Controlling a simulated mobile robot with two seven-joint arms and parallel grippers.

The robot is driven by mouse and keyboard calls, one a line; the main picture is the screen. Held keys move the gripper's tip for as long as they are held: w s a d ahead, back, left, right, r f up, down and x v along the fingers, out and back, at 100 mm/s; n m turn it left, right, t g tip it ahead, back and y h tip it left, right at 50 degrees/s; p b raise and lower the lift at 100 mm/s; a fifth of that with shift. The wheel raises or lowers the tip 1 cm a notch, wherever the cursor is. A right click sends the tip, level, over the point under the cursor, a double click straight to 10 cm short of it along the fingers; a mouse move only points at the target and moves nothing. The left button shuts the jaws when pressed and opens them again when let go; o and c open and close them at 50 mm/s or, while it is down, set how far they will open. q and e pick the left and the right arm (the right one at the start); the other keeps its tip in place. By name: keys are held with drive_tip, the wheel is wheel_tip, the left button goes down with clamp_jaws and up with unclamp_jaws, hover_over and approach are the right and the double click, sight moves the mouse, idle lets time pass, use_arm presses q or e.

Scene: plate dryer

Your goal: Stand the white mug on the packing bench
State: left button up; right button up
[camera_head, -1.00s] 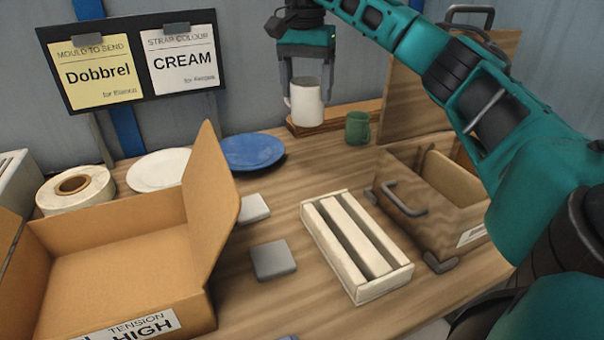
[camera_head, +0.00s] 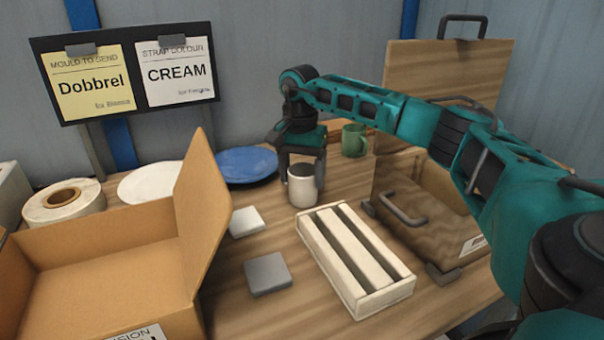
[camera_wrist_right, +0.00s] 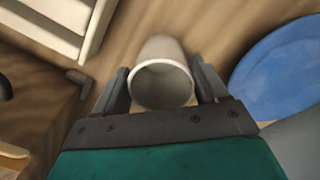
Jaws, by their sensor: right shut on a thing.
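The white mug (camera_head: 302,186) is upright at the bench, just behind the slatted cream tray. Whether its base touches the packing bench (camera_head: 330,315) I cannot tell. My right gripper (camera_head: 302,170) comes down over the mug from behind and is shut on it. In the right wrist view the mug (camera_wrist_right: 162,75) sits between the two fingers (camera_wrist_right: 160,88), its open mouth facing the camera. My left gripper is not in view.
A green mug (camera_head: 354,140) stands behind to the right, a blue plate (camera_head: 246,165) to the left.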

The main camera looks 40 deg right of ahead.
drive_tip(key=shift+f, duration=0.1)
drive_tip(key=o, duration=1.2)
drive_tip(key=shift+o, duration=0.2)
wheel_tip(320, 180, up, 12)
drive_tip(key=p, duration=0.1)
drive_tip(key=shift+w+r+p, duration=0.15)
drive_tip(key=shift+r+p, duration=0.05)
drive_tip(key=shift+p, duration=0.15)
drive_tip(key=shift+a, duration=0.1)
